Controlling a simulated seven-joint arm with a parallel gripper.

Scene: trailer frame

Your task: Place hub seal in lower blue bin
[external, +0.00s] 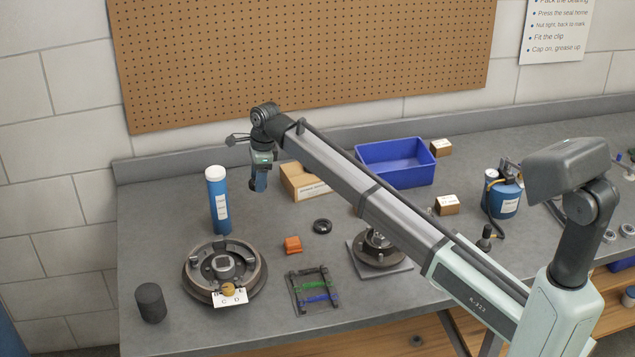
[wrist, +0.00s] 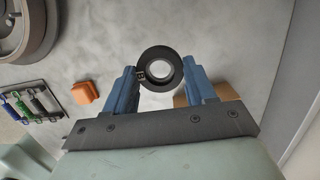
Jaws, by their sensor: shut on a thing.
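My gripper (external: 259,183) hangs above the left part of the bench, fingers down, near the blue tube. In the wrist view its blue fingers (wrist: 160,80) are shut on a black ring, the hub seal (wrist: 155,54), with a pale centre. The seal is too small to make out in the external view. A large blue bin (external: 411,178) stands at the back of the bench. Another blue bin (external: 628,298) shows partly on a shelf below the bench at the right edge. Its inside is hidden.
The blue tube (external: 220,206), cardboard box (external: 296,184), brake drum (external: 190,284), orange block (external: 292,244), another black ring (external: 322,227) and hub on a plate (external: 380,252) stand on the bench. A blue tank (external: 504,200) is at right. My arm crosses over the bench.

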